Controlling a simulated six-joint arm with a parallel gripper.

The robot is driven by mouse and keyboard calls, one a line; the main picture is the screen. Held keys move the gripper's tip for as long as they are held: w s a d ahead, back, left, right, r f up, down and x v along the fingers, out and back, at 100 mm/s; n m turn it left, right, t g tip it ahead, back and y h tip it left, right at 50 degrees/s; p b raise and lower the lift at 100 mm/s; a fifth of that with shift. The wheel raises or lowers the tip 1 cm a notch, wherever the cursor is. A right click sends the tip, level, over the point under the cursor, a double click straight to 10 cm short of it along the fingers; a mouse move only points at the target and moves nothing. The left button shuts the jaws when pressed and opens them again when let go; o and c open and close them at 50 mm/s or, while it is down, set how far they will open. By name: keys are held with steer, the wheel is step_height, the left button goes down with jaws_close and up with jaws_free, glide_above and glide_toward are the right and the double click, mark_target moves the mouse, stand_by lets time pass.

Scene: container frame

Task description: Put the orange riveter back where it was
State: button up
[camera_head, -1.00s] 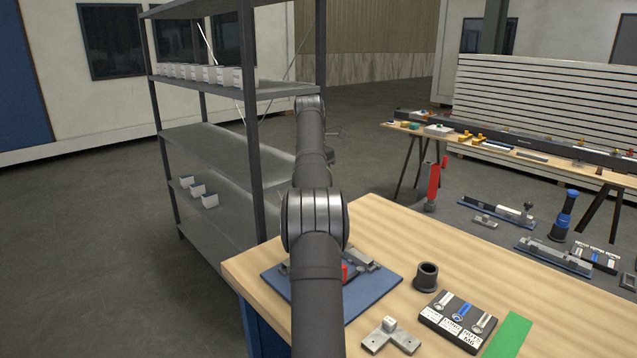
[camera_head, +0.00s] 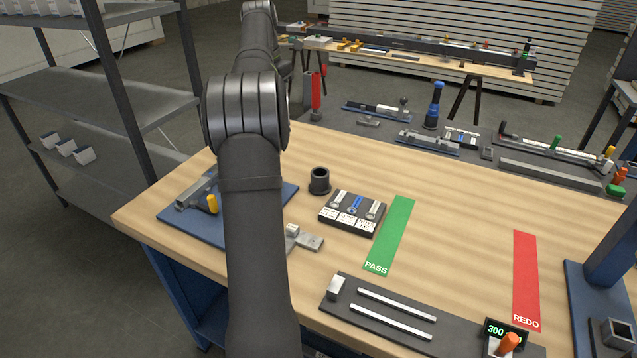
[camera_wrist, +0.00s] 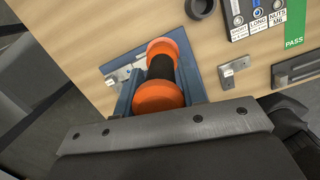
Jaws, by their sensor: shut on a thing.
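My gripper (camera_wrist: 160,95) is shut on the orange riveter (camera_wrist: 160,96), which shows orange ends and a black middle between the two blue-grey fingers in the wrist view. The riveter is above the blue mat with metal fittings; I cannot tell how high. In the head view my arm hides the gripper and the riveter. A black round cup (camera_head: 319,181), open at the top, stands on the wooden bench (camera_head: 450,225) just right of my arm. The cup also shows at the top of the wrist view (camera_wrist: 200,8).
The blue mat (camera_head: 170,215) bears a metal fixture and a yellow-handled part. Right of the cup are a black labelled tray (camera_head: 350,225), a green PASS strip (camera_head: 390,235) and a red REDO strip (camera_head: 526,280). A grey shelf (camera_head: 85,92) stands left. The bench between the strips is clear.

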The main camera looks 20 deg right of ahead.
steer(key=s+d+m, duration=0.2)
steer(key=s+d, duration=1.3)
steer(key=d, duration=0.2)
steer(key=w+a+f, duration=0.6)
steer(key=w+f, duration=0.3)
steer(key=f, duration=0.2)
steer(key=shift+w+a, duration=0.15)
steer(key=shift+a, duration=0.1)
steer(key=shift+f, duration=0.45)
steer(key=o, duration=1)
steer(key=shift+r, duration=0.1)
step_height(320, 180, up, 13)
steer(key=a, duration=0.1)
steer(key=shift+s+a, duration=0.35)
steer(key=shift+s, duration=0.05)
